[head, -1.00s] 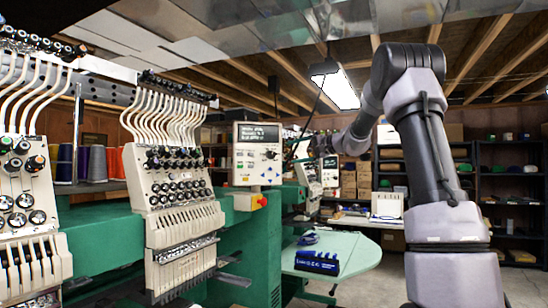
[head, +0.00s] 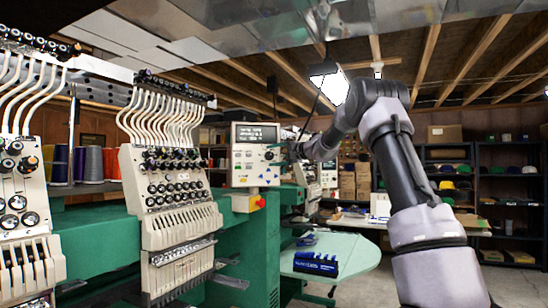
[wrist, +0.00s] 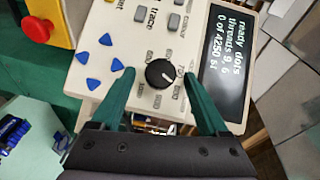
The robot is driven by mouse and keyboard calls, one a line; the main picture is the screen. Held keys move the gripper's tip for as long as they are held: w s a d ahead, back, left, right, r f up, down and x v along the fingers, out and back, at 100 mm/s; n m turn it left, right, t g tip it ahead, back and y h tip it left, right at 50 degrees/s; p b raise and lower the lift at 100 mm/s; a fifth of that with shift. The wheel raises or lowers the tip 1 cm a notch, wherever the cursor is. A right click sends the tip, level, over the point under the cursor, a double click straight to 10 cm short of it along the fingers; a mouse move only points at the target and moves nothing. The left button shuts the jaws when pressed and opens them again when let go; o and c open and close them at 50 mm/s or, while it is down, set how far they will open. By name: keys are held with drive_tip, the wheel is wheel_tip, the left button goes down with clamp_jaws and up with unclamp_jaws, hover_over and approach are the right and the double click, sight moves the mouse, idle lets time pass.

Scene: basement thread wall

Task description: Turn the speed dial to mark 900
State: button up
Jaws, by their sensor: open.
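The speed dial (wrist: 160,73) is a round black knob with a white pointer line on the cream control panel (wrist: 185,30). I cannot tell how far the fingertips are from the panel face. In the head view the panel (head: 243,177) stands at the machine's end, with my gripper at its right edge, too small to make out.
The panel's screen (wrist: 226,62) shows text about threads. Blue arrow buttons (wrist: 87,58) and a red stop button (wrist: 37,29) lie near the dial. Embroidery heads (head: 170,205) stand to the left. A green table (head: 345,260) with a blue item (head: 316,263) is below.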

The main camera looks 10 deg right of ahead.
clamp_jaws()
drive_tip(key=shift+f, duration=0.1)
drive_tip(key=m+t+y, duration=0.1)
drive_tip(key=m, duration=0.1)
drive_tip(key=m+t+y, duration=0.1)
drive_tip(key=m, duration=0.1)
drive_tip(key=shift+f+t, duration=0.3)
drive_tip(key=shift+f, duration=0.05)
drive_tip(key=m+t, duration=0.1)
drive_tip(key=m, duration=0.1)
drive_tip(key=m+t, duration=0.1)
drive_tip(key=m, duration=0.1)
drive_tip(key=m+t, duration=0.2)
drive_tip(key=shift+a+f+h, duration=0.2)
drive_tip(key=shift+f+h, duration=0.1)
drive_tip(key=shift+m, duration=0.4)
unclamp_jaws()
